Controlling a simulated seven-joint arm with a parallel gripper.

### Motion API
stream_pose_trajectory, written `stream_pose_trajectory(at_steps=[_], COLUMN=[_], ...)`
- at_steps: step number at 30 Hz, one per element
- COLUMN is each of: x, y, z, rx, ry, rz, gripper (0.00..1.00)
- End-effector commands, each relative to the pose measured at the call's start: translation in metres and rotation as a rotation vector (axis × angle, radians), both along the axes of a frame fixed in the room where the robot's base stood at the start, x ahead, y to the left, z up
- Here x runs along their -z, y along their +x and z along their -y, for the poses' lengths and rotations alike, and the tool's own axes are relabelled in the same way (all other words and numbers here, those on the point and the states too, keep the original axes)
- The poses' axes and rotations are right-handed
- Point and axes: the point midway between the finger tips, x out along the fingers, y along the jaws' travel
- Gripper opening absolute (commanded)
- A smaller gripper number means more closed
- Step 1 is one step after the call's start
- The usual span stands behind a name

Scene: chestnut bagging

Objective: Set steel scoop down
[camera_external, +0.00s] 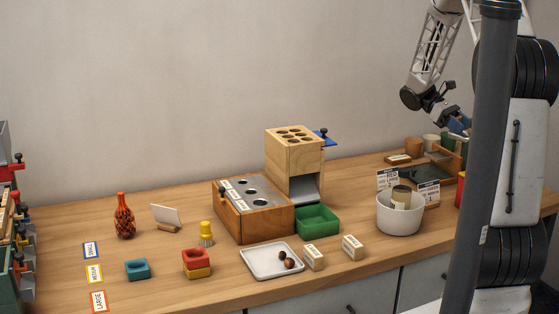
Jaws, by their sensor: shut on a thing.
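My gripper (459,126) is at the right, low over the far right end of the bench, partly behind a thick grey pole. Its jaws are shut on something. What they hold is too small and too covered to make out clearly; the steel scoop itself cannot be picked out. I cannot tell whether the held thing touches anything.
The grey pole (484,150) blocks part of the right side. A wooden tower (287,157), wooden box (265,222), green bin (317,222) and white tray (258,265) stand mid-bench.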

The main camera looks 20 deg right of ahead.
Motion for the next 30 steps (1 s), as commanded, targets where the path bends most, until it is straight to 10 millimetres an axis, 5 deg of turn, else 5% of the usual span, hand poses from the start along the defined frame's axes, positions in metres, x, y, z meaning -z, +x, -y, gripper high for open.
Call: stream_pose_trajectory(at_steps=[18, 30], x=[0.102, 0.109], y=[0.000, 0.000], z=[-0.002, -0.002], rx=[0.003, 0.003], ry=[0.002, 0.002], rz=[-0.005, -0.004], gripper=[0.25, 0.25])
